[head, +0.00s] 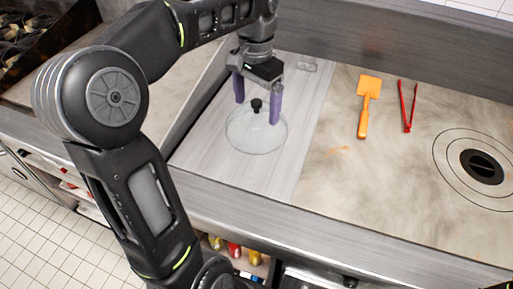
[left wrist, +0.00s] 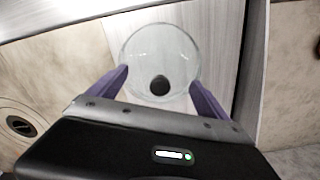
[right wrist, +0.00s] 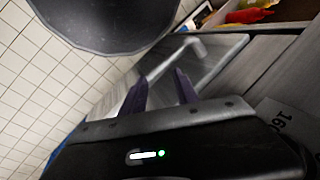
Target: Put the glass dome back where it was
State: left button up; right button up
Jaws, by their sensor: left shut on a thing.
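The clear glass dome (head: 256,138) with a black knob on top is over a pale grey streaked panel (head: 215,145) in the head view. I cannot tell whether its rim touches the panel. My left gripper (head: 257,113) is above it with its purple fingers wide apart, one on each side of the knob, shut on the dome.
An orange spatula (head: 369,95) and red tongs (head: 408,105) lie on the worn counter to the right. A round black-centred fitting (head: 482,167) is farther right. A small clear item (head: 307,66) is at the panel's back. Bottles (head: 234,249) stand on a shelf below the front edge.

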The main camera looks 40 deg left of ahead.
aim_at(256, 112)
pick_arm(q)
notch_tip(256, 112, down, 5)
jog(key=b, duration=0.3)
jog(key=shift+r, duration=0.1)
jog(key=shift+f+p, duration=0.3)
jog(key=shift+f, duration=0.2)
notch_tip(256, 112, down, 4)
jog(key=shift+r, duration=0.2)
jog(key=shift+f, duration=0.1)
